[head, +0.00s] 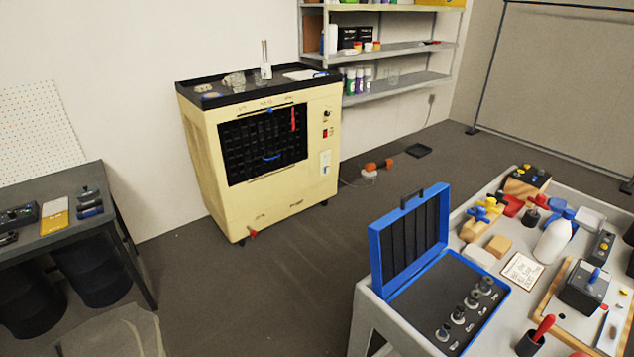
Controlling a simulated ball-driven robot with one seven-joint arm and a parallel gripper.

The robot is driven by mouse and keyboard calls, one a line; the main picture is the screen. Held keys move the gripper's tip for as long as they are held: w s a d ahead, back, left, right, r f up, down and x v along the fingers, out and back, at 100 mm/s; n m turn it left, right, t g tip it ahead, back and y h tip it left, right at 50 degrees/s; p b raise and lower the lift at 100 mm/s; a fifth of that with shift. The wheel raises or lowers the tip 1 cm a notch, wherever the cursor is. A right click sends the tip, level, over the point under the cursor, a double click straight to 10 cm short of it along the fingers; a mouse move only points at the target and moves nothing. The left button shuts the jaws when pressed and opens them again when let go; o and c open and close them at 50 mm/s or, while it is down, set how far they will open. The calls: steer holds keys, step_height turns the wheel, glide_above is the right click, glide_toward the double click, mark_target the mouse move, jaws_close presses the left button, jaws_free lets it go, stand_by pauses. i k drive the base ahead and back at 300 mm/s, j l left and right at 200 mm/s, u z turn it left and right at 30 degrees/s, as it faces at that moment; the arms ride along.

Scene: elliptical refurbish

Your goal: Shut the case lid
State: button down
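A blue case (503,309) lies open on the near left corner of the light grey table at the right in the head view. Its lid (376,262) stands about upright along the case's back left side, with a dark ribbed inside and a black handle (411,197) on its top edge. The case's dark inner bed holds several small metal round parts (458,317) and small pieces. My gripper is not in view.
The grey table (365,314) also bears a white bottle (553,241), a red-handled tool (543,327) and a wood-edged board close right of the case. A cream cabinet (205,175) stands behind. A dark workbench (75,232) is at left. Floor between them is mostly clear.

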mark_target(402, 242)
steer(key=i+j+u, duration=0.45)
steer(key=i+u, duration=0.15)
steer(key=i, duration=0.2)
steer(key=i+u, duration=0.3)
steer(key=i, duration=0.15)
